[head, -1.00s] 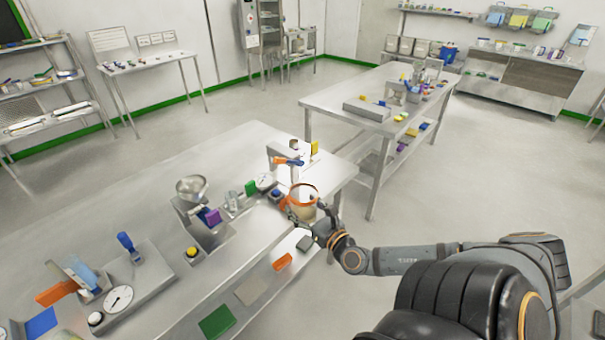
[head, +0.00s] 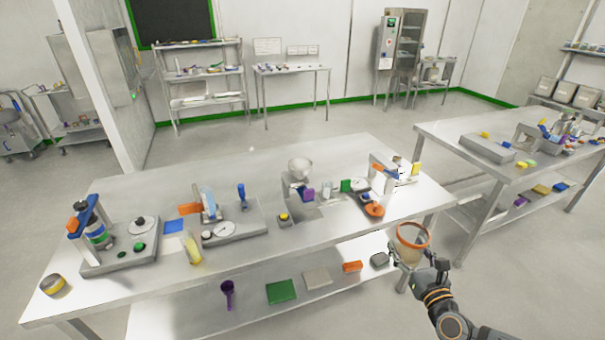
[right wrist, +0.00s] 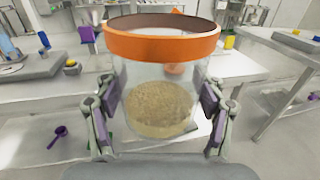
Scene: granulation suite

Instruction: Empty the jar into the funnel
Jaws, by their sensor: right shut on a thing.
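The jar (head: 408,247) is clear with an orange rim and stands upright in my right gripper (head: 425,276), off the right front edge of the workbench. In the right wrist view, the jar (right wrist: 160,75) is held between both fingers of the gripper (right wrist: 160,118), and tan granules (right wrist: 160,108) fill its lower part. Its top looks open. The funnel (head: 300,168) is a grey metal bowl on a stand at the back middle of the bench, left of the jar and apart from it. My left gripper is not in view.
The workbench (head: 130,290) holds a dial device (head: 232,225) and a device with a green-banded bottle (head: 100,235) on the left. An orange-knobbed device (head: 374,208) stands between the funnel and jar. A second table (head: 460,150) stands right.

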